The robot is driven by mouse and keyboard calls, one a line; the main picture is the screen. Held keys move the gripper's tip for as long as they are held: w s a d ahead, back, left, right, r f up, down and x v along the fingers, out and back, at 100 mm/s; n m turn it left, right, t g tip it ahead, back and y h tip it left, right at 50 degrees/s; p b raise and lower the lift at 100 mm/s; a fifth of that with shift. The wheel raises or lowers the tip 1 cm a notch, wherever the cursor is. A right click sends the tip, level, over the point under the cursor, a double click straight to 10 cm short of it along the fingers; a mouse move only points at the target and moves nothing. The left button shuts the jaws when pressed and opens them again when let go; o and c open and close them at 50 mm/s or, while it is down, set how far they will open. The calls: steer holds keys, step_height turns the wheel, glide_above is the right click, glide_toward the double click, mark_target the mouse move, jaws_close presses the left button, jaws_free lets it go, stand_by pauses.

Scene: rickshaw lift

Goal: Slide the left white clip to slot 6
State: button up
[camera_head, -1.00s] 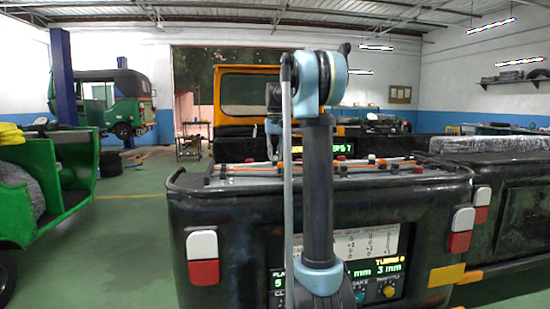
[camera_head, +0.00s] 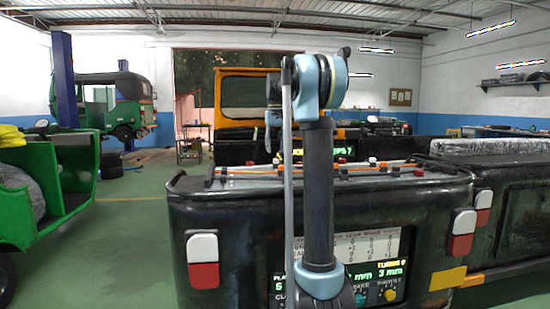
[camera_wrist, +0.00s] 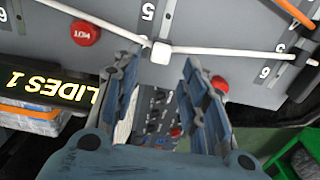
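A small white clip (camera_wrist: 161,53) sits on a white cable (camera_wrist: 215,53) below the numeral 5 on the grey panel in the wrist view. My gripper (camera_wrist: 163,58) is open, with one blue-grey finger on each side of the clip. The fingertips reach about level with it; I cannot tell whether they touch it. In the head view my arm hides part of the grey deck top (camera_head: 240,183), and the clip at the gripper cannot be made out.
A red knob (camera_wrist: 84,33) stands left of the clip, and another red knob (camera_wrist: 219,84) shows beside the right finger. An orange cable (camera_wrist: 292,10) crosses the upper right. A lit display (camera_wrist: 50,83) borders the panel at left. The dark rickshaw body (camera_head: 230,225) stands before me.

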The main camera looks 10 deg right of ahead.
step_height(320, 180, up, 7)
stand_by(0.3)
steer(key=shift+r, duration=0.1)
